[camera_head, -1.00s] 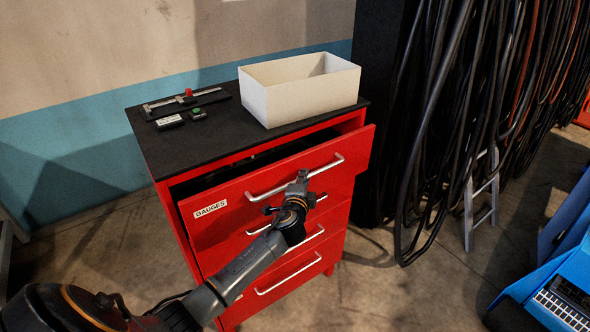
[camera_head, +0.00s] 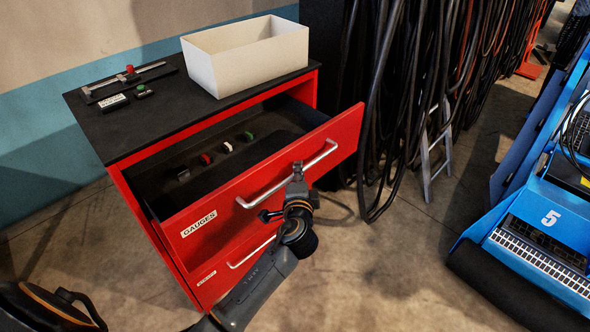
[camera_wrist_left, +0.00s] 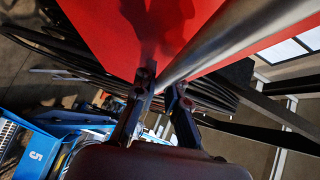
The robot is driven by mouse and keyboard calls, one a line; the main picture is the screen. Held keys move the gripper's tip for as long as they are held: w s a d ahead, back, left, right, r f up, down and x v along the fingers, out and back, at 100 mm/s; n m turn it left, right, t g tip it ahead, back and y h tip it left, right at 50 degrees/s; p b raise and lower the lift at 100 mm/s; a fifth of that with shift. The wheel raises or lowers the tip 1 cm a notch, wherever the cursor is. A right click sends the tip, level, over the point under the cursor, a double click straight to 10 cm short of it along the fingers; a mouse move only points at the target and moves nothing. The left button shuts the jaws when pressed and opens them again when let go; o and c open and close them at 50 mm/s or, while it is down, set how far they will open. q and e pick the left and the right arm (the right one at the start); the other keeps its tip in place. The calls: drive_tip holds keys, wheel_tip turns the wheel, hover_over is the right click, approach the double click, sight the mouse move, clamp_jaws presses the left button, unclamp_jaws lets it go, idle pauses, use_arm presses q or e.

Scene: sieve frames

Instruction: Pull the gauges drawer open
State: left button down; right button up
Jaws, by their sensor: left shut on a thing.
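The gauges drawer (camera_head: 270,190) is the top red drawer of the cabinet, with a "GAUGES" label (camera_head: 199,224) at its front left. It stands well open, and its dark inside shows several small items with red, white and green parts. Its silver bar handle (camera_head: 262,194) runs across the front. My left gripper (camera_head: 298,176) is at the middle of this handle and shut on it. In the left wrist view the handle (camera_wrist_left: 215,45) passes at the fingertips (camera_wrist_left: 162,82), close to the red drawer front (camera_wrist_left: 105,30). My right gripper is in neither view.
On the black cabinet top (camera_head: 150,130) stand a white open box (camera_head: 245,70), a caliper (camera_head: 127,80) and two small blocks. Dark cables (camera_head: 400,90) hang behind at the right. A blue machine (camera_head: 540,230) stands at the right. Floor between is clear.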

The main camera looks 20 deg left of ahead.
use_arm(q)
drive_tip(key=c, duration=1.4)
unclamp_jaws()
drive_tip(key=shift+o, duration=0.2)
drive_tip(key=v, duration=1.2)
drive_tip(key=shift+f, duration=0.1)
